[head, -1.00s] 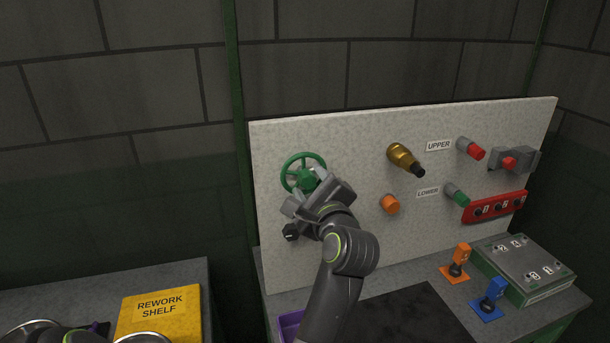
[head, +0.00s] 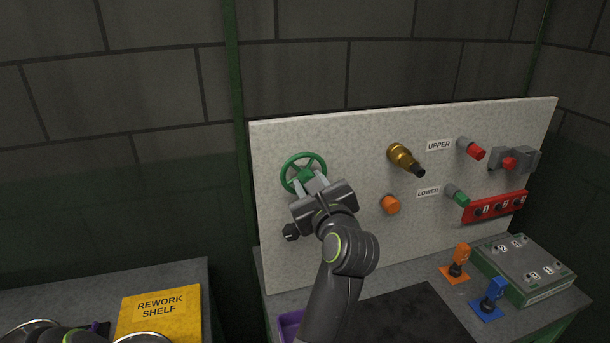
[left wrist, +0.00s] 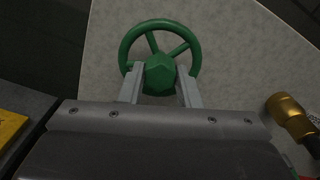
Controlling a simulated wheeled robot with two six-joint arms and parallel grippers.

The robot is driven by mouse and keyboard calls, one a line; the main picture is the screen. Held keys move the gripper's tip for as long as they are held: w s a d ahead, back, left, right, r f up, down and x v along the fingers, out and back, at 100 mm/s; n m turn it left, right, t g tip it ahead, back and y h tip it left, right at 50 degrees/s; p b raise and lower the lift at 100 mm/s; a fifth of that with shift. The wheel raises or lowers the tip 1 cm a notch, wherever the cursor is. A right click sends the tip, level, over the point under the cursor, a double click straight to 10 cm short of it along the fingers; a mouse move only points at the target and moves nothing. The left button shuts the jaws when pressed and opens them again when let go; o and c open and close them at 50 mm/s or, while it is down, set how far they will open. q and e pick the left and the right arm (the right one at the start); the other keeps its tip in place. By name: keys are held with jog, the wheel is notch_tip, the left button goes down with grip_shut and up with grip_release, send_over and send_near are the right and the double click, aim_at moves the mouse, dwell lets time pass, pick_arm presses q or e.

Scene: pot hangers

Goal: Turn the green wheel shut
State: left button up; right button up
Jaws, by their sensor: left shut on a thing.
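The green wheel (head: 303,160) is mounted at the upper left of the pale panel (head: 350,145). It has a round rim, spokes and a faceted hub, and shows in the left wrist view (left wrist: 160,72). My left gripper (head: 309,183) reaches it from the front and below. In the left wrist view its two fingers (left wrist: 160,80) lie on either side of the hub, across the lower rim, shut on the wheel. The gripper hides part of the wheel in the head view.
A black knob (head: 291,232) is just below the wheel. A brass fitting (head: 402,157) and an orange knob (head: 390,204) stick out to the right. A purple tray (head: 290,322) is below. A yellow box (head: 160,312) marked REWORK SHELF stands at left.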

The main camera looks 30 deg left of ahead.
pick_arm(q)
jog(key=m, duration=1.5)
jog(key=shift+m, duration=0.3)
jog(key=o, duration=1.1)
jog(key=n, duration=1.8)
